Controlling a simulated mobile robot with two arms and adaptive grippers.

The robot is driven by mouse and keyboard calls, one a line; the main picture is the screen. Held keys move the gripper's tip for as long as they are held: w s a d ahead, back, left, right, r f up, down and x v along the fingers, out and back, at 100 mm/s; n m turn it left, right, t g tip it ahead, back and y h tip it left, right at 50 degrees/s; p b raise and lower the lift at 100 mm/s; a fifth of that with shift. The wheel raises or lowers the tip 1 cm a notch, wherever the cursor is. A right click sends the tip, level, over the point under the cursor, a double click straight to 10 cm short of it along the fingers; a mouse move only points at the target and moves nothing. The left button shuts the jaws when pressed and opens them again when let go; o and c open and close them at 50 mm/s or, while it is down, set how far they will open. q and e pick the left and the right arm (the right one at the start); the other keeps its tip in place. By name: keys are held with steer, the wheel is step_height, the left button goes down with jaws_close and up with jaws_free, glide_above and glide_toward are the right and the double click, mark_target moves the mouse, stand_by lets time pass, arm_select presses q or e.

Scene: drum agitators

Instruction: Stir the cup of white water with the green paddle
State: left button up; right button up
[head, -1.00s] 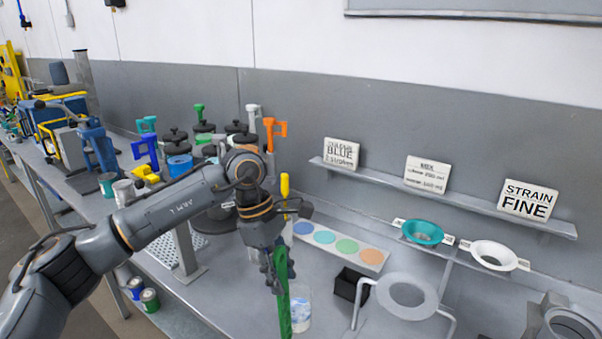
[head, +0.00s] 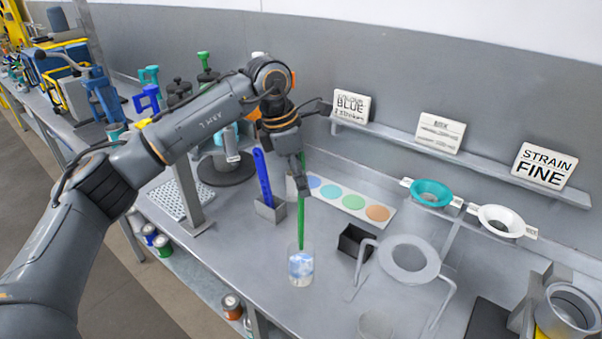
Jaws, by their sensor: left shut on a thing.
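My left gripper (head: 301,188) is shut on the upper part of the green paddle (head: 301,224), which hangs nearly upright. The clear cup (head: 301,268) stands on the bench directly below the gripper and holds whitish liquid with blue patches. The paddle's lower end overlaps the cup's rim and upper part in the head view. I cannot tell how deep it reaches or whether it touches the liquid. My right gripper is not in view.
A blue paddle (head: 262,176) stands in a grey holder (head: 270,209) left of the cup. A black box (head: 355,240) and a ring stand (head: 408,282) are to the right. Another clear cup (head: 376,325) is in front. Teal (head: 432,193) and white (head: 501,221) strainers sit further right.

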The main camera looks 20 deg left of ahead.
mark_target(299, 212)
arm_select(q)
steer(key=shift+w+f+b, duration=0.1)
steer(key=shift+f+b, duration=3.9)
steer(key=shift+f, duration=1.7)
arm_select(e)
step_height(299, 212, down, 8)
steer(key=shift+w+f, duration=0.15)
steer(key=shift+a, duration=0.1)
